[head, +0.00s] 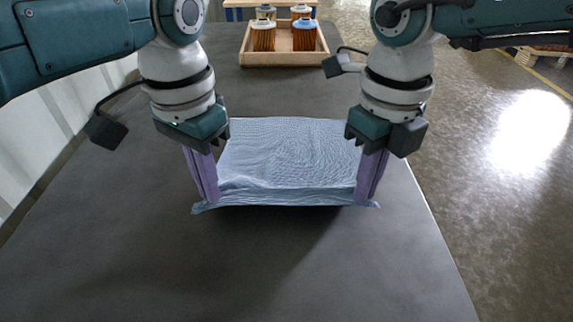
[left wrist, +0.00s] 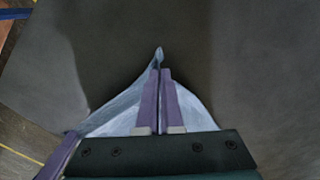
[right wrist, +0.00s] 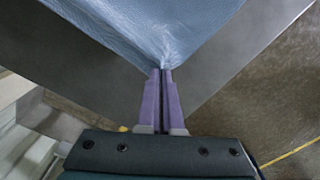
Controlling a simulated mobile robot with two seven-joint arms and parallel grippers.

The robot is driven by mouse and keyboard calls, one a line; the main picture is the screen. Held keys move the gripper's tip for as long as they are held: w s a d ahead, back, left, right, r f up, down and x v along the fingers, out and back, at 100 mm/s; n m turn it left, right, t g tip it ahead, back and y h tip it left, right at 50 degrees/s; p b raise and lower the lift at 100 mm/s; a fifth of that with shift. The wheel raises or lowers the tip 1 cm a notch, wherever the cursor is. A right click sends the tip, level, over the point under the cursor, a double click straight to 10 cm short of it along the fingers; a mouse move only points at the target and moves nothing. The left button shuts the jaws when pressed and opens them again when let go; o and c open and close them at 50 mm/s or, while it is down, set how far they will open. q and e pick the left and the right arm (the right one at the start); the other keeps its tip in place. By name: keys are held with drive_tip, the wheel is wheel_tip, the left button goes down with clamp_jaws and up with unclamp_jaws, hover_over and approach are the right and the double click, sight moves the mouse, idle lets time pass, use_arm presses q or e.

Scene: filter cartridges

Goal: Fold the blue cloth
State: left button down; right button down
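The blue cloth (head: 290,150) lies toward the middle of the dark table, with its near edge lifted between my two grippers. My left gripper (head: 207,200) is shut on the cloth's near left corner; the left wrist view shows its fingers (left wrist: 160,72) closed with a cloth tip between them. My right gripper (head: 365,200) is shut on the near right corner; in the right wrist view its fingers (right wrist: 161,72) pinch the corner of the cloth (right wrist: 150,25). The near edge hangs slightly between the grippers and casts a shadow on the table. The cloth's underside is hidden in the head view.
A wooden tray (head: 285,59) holding several cartridges with orange-brown pleats (head: 304,38) stands at the table's far end. The dark table (head: 130,270) is bare in front of and beside the cloth. Its right edge borders the shiny floor (head: 490,200).

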use_arm(q)
drive_tip(key=shift+a+r, duration=0.1)
drive_tip(key=shift+r, duration=0.25)
use_arm(e)
drive_tip(key=shift+d+r, duration=0.1)
drive_tip(key=shift+r, duration=0.25)
use_arm(q)
drive_tip(key=c, duration=1.5)
unclamp_jaws()
drive_tip(key=shift+f, duration=0.1)
drive_tip(key=shift+c, duration=0.2)
use_arm(e)
drive_tip(key=shift+f, duration=0.1)
use_arm(q)
drive_tip(key=o, duration=1.5)
drive_tip(key=shift+o, duration=0.2)
wheel_tip(320, 180, up, 6)
drive_tip(key=p, duration=0.5)
drive_tip(key=shift+f+p, duration=0.2)
drive_tip(key=shift+p, duration=0.1)
use_arm(e)
wheel_tip(320, 180, up, 6)
drive_tip(key=shift+f, duration=0.15)
